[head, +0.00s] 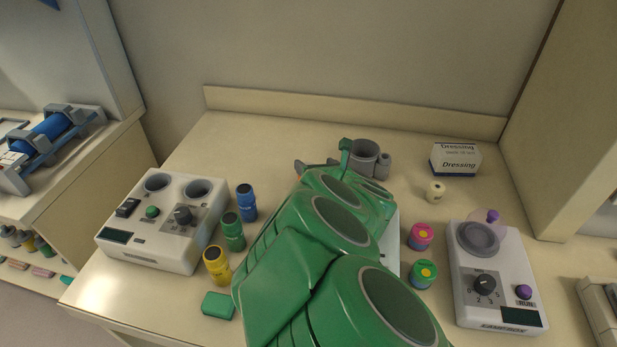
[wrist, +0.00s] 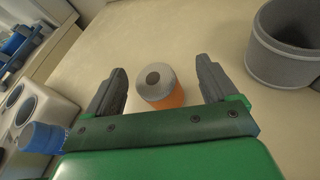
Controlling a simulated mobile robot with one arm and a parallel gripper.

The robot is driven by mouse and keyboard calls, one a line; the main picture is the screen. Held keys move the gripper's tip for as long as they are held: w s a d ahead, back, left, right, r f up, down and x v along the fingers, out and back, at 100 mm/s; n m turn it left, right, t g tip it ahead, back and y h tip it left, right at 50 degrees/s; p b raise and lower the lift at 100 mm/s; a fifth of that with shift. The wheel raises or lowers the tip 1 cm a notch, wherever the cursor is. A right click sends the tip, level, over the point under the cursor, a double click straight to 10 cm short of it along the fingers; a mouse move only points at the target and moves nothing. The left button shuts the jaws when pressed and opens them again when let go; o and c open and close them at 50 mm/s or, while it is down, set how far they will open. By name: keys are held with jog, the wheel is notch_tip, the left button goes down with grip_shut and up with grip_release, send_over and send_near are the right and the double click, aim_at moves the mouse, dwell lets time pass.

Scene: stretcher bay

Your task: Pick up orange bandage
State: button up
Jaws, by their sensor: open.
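The orange bandage (wrist: 160,88) shows in the wrist view as a short roll with a pale grey top, a dark centre hole and an orange side. It stands on the counter between the two open fingers of my gripper (wrist: 160,86), with a gap on each side. My gripper's green palm edge hides the roll's near lower part. In the head view my green arm covers the middle of the counter and hides the bandage. Only a grey part of my gripper (head: 301,168) shows there, at the arm's far end.
A grey cup-like holder (head: 364,158) stands right of my gripper. Blue (head: 246,202), green (head: 232,231) and yellow (head: 216,264) bottles stand left of my arm, beside a white two-well device (head: 130,247). A dressing box (head: 455,159), cream roll (head: 435,191) and white device (head: 497,305) are right.

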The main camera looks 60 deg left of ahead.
jog(key=shift+s+d+f+n+g, duration=0.1)
jog(key=shift+s+f+n+g, duration=0.2)
jog(key=shift+f+n, duration=0.35)
jog(key=shift+s+f+n+g, duration=0.2)
jog(key=shift+s+f+n, duration=0.25)
jog(key=shift+n, duration=0.4)
jog(key=shift+x, duration=2.45)
jog(key=shift+w, duration=0.15)
jog(key=c, duration=1)
